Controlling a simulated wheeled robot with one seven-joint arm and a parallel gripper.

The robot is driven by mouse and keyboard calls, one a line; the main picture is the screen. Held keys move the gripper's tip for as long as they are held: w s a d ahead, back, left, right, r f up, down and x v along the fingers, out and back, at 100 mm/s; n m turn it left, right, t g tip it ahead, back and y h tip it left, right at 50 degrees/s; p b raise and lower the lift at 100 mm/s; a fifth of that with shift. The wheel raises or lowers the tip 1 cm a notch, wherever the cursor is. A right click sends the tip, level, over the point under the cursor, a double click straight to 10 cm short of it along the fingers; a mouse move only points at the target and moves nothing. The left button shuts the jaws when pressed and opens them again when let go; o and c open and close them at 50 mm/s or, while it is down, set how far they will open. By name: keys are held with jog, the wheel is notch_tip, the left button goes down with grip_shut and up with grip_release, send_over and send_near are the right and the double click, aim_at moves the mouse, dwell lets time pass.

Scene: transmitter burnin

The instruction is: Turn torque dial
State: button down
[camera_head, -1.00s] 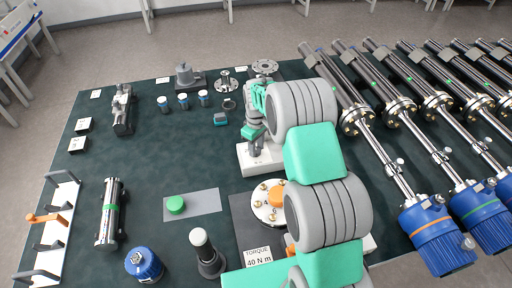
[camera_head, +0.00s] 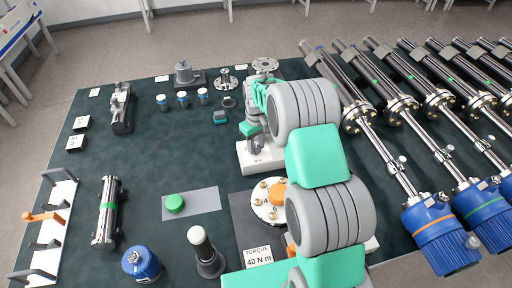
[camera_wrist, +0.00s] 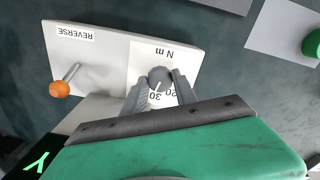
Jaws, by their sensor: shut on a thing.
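The torque dial (camera_wrist: 160,74) is a small dark grey knob with a pale pointer line. It sits on a white scale plate marked N m, with 20 and 30 visible and the rest hidden by my fingers. My gripper (camera_wrist: 160,82) is shut on the dial, one finger on each side. In the head view the white control box (camera_head: 256,163) lies under my gripper (camera_head: 252,132), and the dial is hidden there. A sign (camera_head: 258,257) near the front reads TORQUE 40 N m.
A lever with an orange ball (camera_wrist: 60,89) stands beside the dial, by a REVERSE label (camera_wrist: 75,34). A bolted flange (camera_head: 268,212) lies close under my arm. A green button (camera_head: 175,203) is on a grey plate to the left. The mat between is clear.

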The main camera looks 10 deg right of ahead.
aim_at(256, 148)
jog(key=m+b, duration=0.2)
jog(key=m, duration=0.4)
jog(key=shift+b, duration=0.3)
dwell(0.4)
jog(key=c, duration=1)
grip_release()
notch_tip(256, 148, up, 8)
jog(key=shift+f+b, duration=0.1)
jog(key=shift+b, duration=0.5)
